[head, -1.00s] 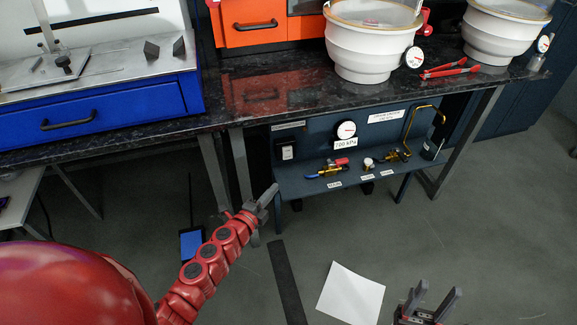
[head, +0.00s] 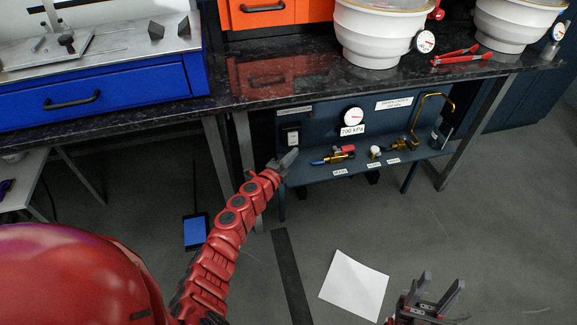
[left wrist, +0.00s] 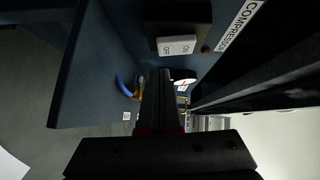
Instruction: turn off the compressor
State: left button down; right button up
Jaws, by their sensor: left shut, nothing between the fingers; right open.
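The compressor panel (head: 318,125) is a dark blue unit under the bench. Its switch (head: 292,137) is a white rocker in a black housing at the panel's left. In the left wrist view the rocker (left wrist: 177,45) is marked ON and OFF, beside a COMPRESSOR label (left wrist: 240,24); which side is pressed I cannot tell. My left gripper (head: 288,160) is shut and empty, just below the switch and apart from it in the head view. Its dark fingers (left wrist: 160,90) point toward the panel in the wrist view. My right gripper (head: 440,290) is open and empty at the bottom right.
A gauge (head: 353,117) above a 700 kPa label and several valves (head: 338,155) sit right of the switch. The black bench top (head: 290,78) overhangs the panel. A white sheet (head: 354,285) lies on the open grey floor.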

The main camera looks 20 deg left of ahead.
pick_arm(q)
jog(key=shift+w+a+f, duration=0.2)
jog(key=shift+w+a, duration=0.1)
jog(key=shift+w, duration=0.15)
jog(key=shift+w+a, duration=0.3)
jog(key=shift+w, duration=0.15)
jog(key=shift+b, duration=0.3)
